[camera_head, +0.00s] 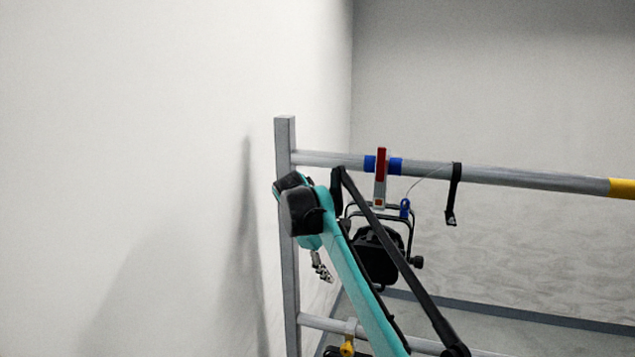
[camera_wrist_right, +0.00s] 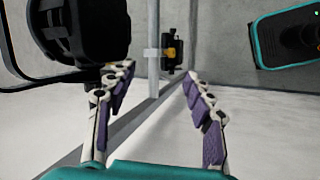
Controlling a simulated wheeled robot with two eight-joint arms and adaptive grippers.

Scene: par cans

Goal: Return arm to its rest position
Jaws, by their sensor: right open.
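My right arm, teal and black, rises from the lower right in the head view. Its gripper (camera_head: 321,267) hangs down between the upright post and the black par can (camera_head: 378,256), partly hidden by the arm. In the right wrist view my right gripper (camera_wrist_right: 157,82) is open, its purple-padded fingers spread with nothing between them. The par can also shows large in the right wrist view (camera_wrist_right: 85,30), at the upper left, close beside the left finger. In the head view it hangs under the upper rail, partly covered by my arm. My left gripper is not in view.
A grey upper rail (camera_head: 520,180) carries a red-handled clamp (camera_head: 381,165) with blue collars and a black strap (camera_head: 453,195). An upright post (camera_head: 288,250) stands at left near the wall. A lower rail (camera_head: 322,323) holds a yellow-knobbed clamp (camera_head: 347,347). The right side beyond the rails is clear.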

